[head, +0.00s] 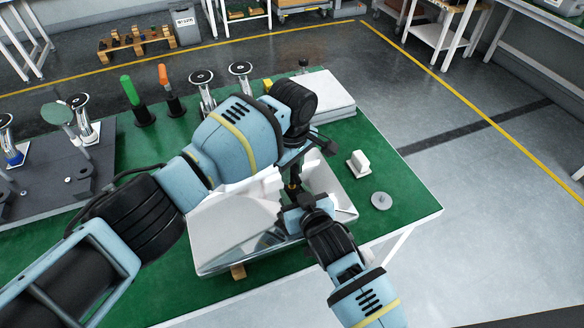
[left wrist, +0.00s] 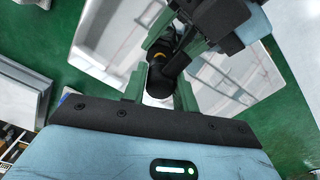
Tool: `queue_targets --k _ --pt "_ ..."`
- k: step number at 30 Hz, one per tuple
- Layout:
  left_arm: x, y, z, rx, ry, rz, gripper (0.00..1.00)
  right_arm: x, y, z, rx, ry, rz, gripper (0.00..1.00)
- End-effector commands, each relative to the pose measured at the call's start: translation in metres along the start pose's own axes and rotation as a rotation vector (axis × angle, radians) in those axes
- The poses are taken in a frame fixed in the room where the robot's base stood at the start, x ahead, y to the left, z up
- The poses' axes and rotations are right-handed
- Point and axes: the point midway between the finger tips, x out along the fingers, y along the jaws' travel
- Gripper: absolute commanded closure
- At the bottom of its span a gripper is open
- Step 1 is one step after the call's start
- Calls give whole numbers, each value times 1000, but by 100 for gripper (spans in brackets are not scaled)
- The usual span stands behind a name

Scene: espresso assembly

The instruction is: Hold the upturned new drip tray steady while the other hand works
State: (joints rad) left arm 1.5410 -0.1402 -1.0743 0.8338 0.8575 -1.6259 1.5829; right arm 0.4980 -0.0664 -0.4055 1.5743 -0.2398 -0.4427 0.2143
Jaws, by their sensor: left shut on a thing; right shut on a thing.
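The upturned drip tray (head: 235,222), pale and shiny, lies on the green mat at the front middle of the table. It also shows as a reflective sheet in the left wrist view (left wrist: 108,45). My left gripper (left wrist: 160,92) is over the tray, its green fingers closed on a part at its middle; the grip is mostly hidden in the head view. My right gripper (head: 297,190) comes from the lower right and meets the left one over the tray. It is shut on a small dark part with an orange band (left wrist: 161,58), only partly visible.
A white block (head: 359,163) and a grey disc (head: 381,201) lie right of the tray. A white box (head: 330,95) stands behind. Green-handled (head: 131,91) and orange-handled (head: 166,80) tools stand upright at the back. A dark platform (head: 45,180) is at left. The mat's right corner is clear.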

Motion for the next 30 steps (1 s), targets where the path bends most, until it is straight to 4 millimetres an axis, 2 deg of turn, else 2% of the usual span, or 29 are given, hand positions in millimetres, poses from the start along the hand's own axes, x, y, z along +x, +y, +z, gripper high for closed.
queue_targets --k 30 --pt "9 0 0 2 -1 1 100 0 1 0 0 1 1 100"
